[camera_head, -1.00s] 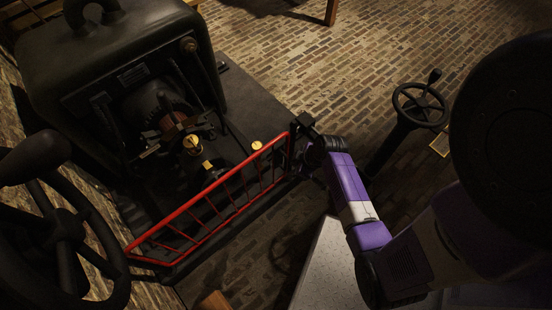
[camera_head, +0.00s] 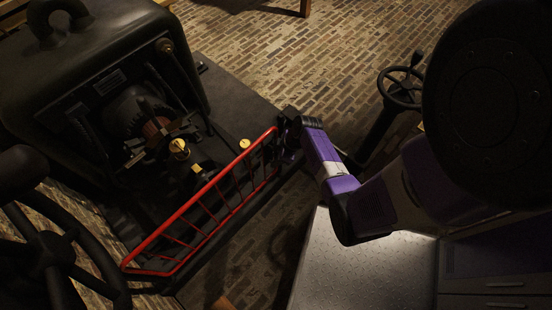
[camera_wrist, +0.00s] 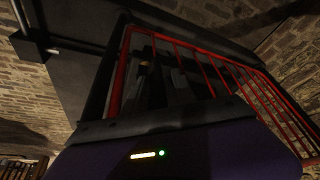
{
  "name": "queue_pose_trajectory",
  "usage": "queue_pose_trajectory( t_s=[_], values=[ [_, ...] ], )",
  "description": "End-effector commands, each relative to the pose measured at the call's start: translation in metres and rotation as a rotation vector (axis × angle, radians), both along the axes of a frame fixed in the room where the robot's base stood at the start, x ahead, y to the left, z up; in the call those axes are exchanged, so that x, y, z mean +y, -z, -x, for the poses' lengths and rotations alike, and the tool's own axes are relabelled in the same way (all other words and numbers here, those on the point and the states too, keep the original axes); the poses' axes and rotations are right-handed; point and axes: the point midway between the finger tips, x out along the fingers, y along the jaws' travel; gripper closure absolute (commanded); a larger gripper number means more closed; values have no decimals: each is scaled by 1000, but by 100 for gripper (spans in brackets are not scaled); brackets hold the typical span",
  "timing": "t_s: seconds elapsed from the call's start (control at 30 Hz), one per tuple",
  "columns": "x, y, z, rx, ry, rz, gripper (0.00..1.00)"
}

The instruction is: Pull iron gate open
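The red iron gate (camera_head: 176,223) is a low barred frame along the near edge of the dark machine's platform. It runs from lower left to upper right in the head view. In the wrist view its red bars (camera_wrist: 207,66) slant down to the right. My gripper (camera_head: 287,128) is at the gate's right end, close to its upright, where a dark post or bracket stands. Arm and shadow hide the contact there.
The dark machine (camera_head: 85,60) with brass-coloured parts stands behind the gate. A larger wheel (camera_head: 50,250) is at lower left. Open brick floor (camera_head: 260,50) lies beyond the platform.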

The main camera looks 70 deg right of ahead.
Motion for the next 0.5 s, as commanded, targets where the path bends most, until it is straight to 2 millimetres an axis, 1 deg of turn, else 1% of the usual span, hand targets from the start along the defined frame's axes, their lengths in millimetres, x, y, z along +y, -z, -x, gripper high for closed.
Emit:
queue_pose_trajectory(
  t_s=[0.27, 0.37, 0.43, 0.5],
  values=[
    [0, 2, -1, 0, 1, 1, 67],
    [0, 2, -1, 0, 1, 1, 85],
    [0, 2, -1, 0, 1, 1, 99],
    [0, 2, -1, 0, 0, 1, 100]
  ],
)
